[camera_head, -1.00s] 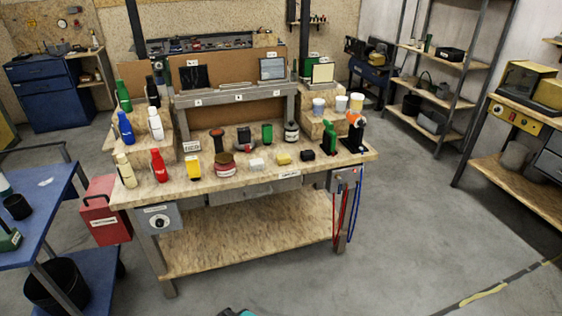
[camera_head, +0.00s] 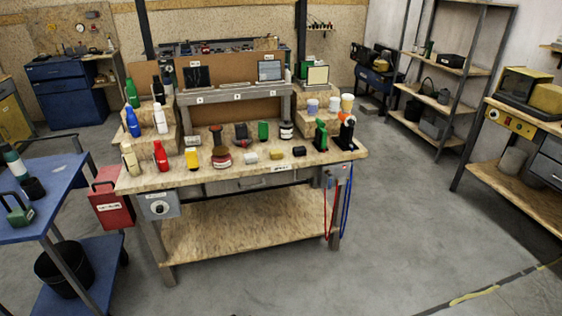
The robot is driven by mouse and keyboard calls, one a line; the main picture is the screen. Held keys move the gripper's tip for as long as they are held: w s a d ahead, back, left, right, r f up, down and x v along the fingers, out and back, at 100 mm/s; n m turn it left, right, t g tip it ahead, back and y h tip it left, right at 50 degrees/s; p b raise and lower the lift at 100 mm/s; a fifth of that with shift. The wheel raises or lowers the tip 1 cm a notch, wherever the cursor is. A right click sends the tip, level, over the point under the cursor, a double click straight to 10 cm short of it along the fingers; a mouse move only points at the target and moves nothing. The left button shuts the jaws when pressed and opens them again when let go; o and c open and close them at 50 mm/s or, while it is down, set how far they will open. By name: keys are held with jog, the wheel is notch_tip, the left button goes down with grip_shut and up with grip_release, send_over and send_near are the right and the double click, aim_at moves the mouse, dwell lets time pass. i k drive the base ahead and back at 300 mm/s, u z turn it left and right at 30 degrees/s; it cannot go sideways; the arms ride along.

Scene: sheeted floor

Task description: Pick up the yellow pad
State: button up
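A small yellow block (camera_head: 277,155), which looks like the yellow pad, lies flat near the front edge of the wooden workbench (camera_head: 240,178), right of centre. A small white block (camera_head: 250,157) lies to its left and a small black block (camera_head: 299,151) to its right, both apart from it. A taller yellow item (camera_head: 192,158) stands farther left on the bench. A pale yellow panel (camera_head: 317,75) leans upright on the right riser. My gripper is not in view.
Red (camera_head: 161,157), blue (camera_head: 133,122) and green (camera_head: 132,93) bottles stand at the bench's left. Green and black holders stand at its right end. A blue cart (camera_head: 45,215) is at left. Grey floor (camera_head: 400,230) is clear in front and to the right.

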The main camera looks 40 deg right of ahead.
aim_at(275, 155)
jog(key=u, duration=0.1)
jog(key=k, duration=1.25)
jog(key=z, duration=1.1)
jog(key=i, duration=1.25)
jog(key=u, duration=0.1)
